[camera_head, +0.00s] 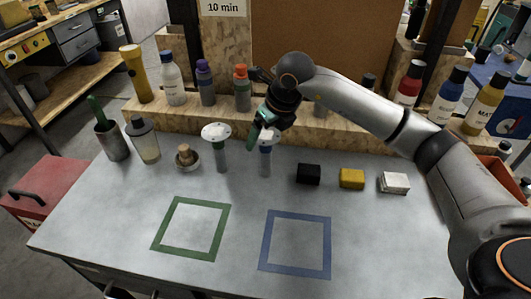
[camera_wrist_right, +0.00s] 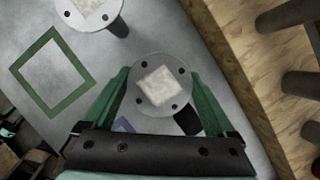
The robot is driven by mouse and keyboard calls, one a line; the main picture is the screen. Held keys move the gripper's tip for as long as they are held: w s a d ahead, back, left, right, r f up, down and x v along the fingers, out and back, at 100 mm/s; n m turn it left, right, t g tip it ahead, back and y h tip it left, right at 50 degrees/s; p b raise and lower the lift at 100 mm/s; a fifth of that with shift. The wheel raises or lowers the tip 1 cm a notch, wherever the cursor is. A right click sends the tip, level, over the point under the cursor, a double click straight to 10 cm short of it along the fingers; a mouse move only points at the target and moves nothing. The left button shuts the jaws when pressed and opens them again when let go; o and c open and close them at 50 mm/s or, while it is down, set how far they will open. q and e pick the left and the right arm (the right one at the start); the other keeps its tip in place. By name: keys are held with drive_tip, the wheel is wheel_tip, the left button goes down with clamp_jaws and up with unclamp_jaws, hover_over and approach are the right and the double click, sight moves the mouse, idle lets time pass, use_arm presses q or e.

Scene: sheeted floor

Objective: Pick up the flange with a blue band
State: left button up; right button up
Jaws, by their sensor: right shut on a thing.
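The flange with a blue band (camera_head: 265,159) stands upright on the grey table, with its band just below the disc. Its round, bolt-holed top (camera_wrist_right: 162,86) shows between my green fingers in the right wrist view. My right gripper (camera_head: 262,136) reaches down from behind and is shut on this flange near its top, partly hiding the disc. A similar flange with a green band (camera_head: 221,158) stands just to the left; its top also shows in the right wrist view (camera_wrist_right: 90,12). My left gripper is not in view.
A green square outline (camera_head: 165,228) and a blue square outline (camera_head: 264,240) on the table are empty. Black (camera_head: 308,174), yellow (camera_head: 351,179) and white (camera_head: 394,183) blocks sit right. A brush (camera_head: 187,157) and shaker bottle (camera_head: 145,140) stand left. Bottles line the wooden ledge (camera_head: 340,127) behind.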

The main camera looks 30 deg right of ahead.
clamp_jaws()
drive_tip(key=shift+r, duration=0.1)
